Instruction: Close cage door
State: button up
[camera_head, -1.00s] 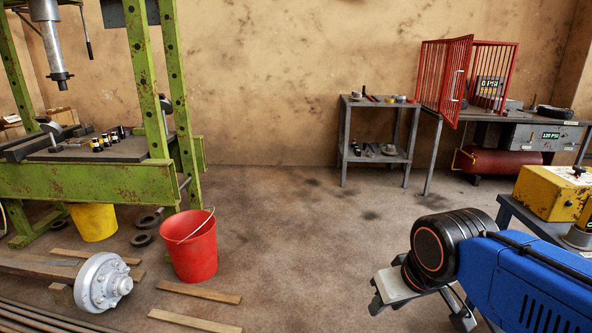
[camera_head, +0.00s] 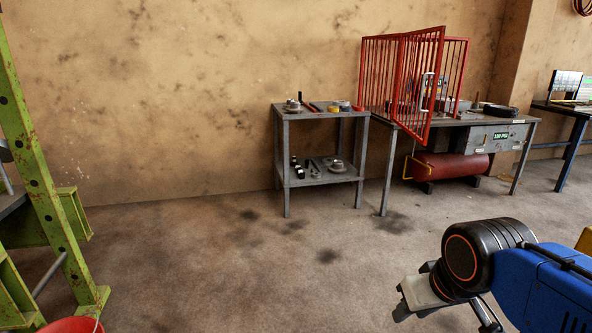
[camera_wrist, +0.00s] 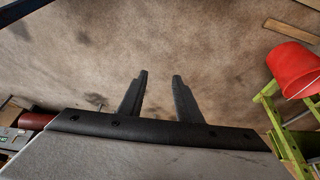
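The red barred cage (camera_head: 381,37) stands on a grey workbench by the back wall in the head view. Its red barred door (camera_head: 438,62) stands open, swung out toward me past the bench's front edge. A pale vertical handle (camera_head: 427,92) is on the door near its free edge. My gripper (camera_wrist: 161,74) is open and empty in the wrist view, its two dark fingers apart over bare floor. In the head view my arm is at the lower right, well short of the cage. The cage does not show clearly in the wrist view.
A grey two-tier cart (camera_head: 288,150) with small parts stands left of the workbench (camera_head: 520,123). A red tank (camera_head: 450,165) lies under the bench. A green press frame (camera_head: 45,190) and a red bucket (camera_head: 70,325) are at the left. The floor between is clear.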

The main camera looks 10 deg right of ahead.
aim_at(442, 28)
jog(key=i+j+z, duration=0.35)
jog(key=i, duration=0.2)
jog(key=i+j+z, duration=0.75)
jog(key=i+j, duration=0.1)
jog(key=i, duration=0.1)
